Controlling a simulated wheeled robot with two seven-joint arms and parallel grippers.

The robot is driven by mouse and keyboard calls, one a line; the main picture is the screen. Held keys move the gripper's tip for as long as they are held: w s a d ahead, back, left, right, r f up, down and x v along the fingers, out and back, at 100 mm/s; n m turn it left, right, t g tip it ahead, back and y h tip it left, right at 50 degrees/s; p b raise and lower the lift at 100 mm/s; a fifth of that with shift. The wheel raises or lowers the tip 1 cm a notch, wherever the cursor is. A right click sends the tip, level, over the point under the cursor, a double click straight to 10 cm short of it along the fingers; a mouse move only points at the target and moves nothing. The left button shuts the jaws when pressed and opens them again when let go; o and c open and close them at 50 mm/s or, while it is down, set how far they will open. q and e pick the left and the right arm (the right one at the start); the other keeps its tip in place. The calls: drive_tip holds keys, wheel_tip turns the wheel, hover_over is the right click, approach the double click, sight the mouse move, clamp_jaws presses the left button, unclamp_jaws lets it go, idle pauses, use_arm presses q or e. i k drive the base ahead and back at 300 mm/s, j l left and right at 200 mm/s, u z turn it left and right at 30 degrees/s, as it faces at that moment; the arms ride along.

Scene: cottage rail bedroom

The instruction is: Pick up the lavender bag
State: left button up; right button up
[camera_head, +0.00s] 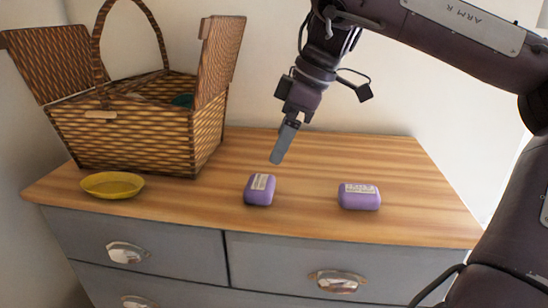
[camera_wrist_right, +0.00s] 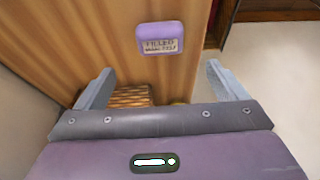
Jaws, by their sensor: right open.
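Two small purple lavender bags with pale labels lie apart on the wooden dresser top: the left bag (camera_head: 259,194) near the middle and the right bag (camera_head: 359,201) farther right. My right gripper (camera_head: 281,146) hangs above the dresser, behind and above the left bag, touching neither. In the right wrist view, the two fingers of my right gripper (camera_wrist_right: 160,85) are spread with nothing held between them. One lavender bag (camera_wrist_right: 160,33) shows beyond the fingertips there; I cannot tell for certain which one. My left gripper is not in view.
A wicker basket (camera_head: 125,139) with raised lids and a handle stands at the back left. A shallow yellow bowl (camera_head: 112,191) sits in front of it. The grey dresser (camera_head: 170,252) has drawers below. The dresser top (camera_head: 400,163) is clear at the right.

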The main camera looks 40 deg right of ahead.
sight(358, 196)
drive_tip(key=k+l, duration=1.15)
drive_tip(key=l, duration=0.25)
